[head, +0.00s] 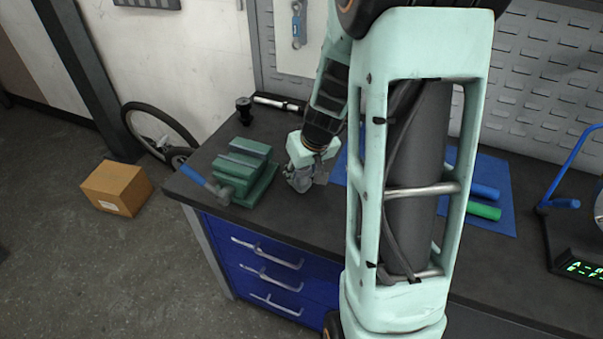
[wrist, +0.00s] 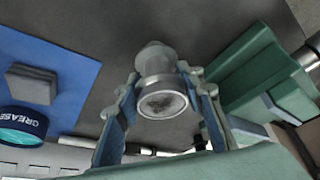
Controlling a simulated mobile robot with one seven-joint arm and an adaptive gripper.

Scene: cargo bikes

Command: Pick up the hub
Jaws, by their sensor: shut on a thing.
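The hub (wrist: 160,98) is a silvery-grey metal cylinder with a round end that faces the camera in the wrist view. It sits between the two fingers of my gripper (wrist: 161,82), with a finger against each side. In the head view my gripper (head: 304,180) is low over the dark workbench, just right of the green vise. The hub cannot be made out there, as my gripper covers it. I cannot tell whether the hub touches the bench top.
The green vise (head: 243,173) stands close on the left; it also shows in the wrist view (wrist: 265,75). A blue mat (head: 490,188) lies right, partly behind my arm. A grease tin (wrist: 22,127) and grey block (wrist: 32,84) are on the wrist view's left.

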